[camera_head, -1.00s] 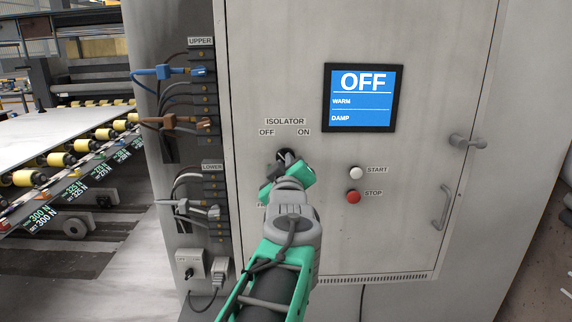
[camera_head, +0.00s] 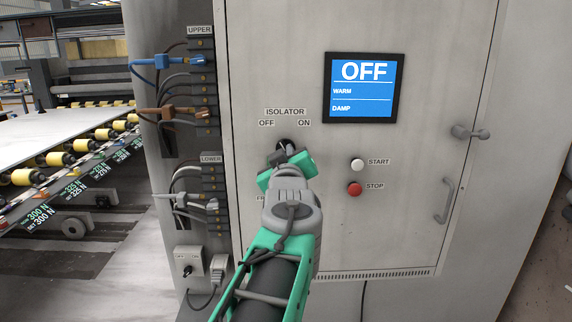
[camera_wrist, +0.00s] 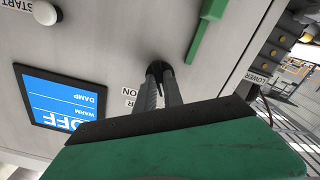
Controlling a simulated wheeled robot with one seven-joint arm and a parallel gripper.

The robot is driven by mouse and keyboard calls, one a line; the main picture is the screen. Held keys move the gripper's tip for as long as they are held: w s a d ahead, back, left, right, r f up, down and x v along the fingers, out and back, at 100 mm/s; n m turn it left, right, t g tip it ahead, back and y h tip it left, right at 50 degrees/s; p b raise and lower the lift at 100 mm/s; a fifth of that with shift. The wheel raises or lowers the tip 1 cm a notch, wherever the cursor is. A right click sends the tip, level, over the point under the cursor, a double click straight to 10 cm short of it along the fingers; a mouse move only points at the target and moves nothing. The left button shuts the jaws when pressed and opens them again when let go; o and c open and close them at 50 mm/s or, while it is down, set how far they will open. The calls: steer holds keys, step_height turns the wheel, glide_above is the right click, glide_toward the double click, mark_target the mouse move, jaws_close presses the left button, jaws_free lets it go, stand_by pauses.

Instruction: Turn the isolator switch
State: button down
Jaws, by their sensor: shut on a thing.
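The isolator switch (camera_head: 284,145) is a black rotary knob on the grey cabinet door, under the ISOLATOR label with OFF at its left and ON at its right. My gripper (camera_head: 286,152) is at the knob and mostly covers it in the head view. In the wrist view the two grey fingers of my gripper (camera_wrist: 163,84) are shut on the black isolator switch (camera_wrist: 157,67). The knob's exact pointing is hidden by the fingers. The screen (camera_head: 363,88) reads OFF, WARM and DAMP.
A white START button (camera_head: 358,164) and a red STOP button (camera_head: 354,189) sit right of the switch. A door handle (camera_head: 445,200) is farther right. Cable terminals (camera_head: 204,88) line the left side. A green bar (camera_wrist: 210,30) shows beside the knob in the wrist view.

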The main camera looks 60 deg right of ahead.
steer(key=shift+m+b, duration=6.05)
steer(key=shift+m, duration=0.85)
steer(key=c, duration=1.5)
jaws_free()
steer(key=shift+o, duration=0.2)
steer(key=b+v, duration=0.1)
steer(key=v, duration=0.6)
steer(key=shift+a, duration=0.4)
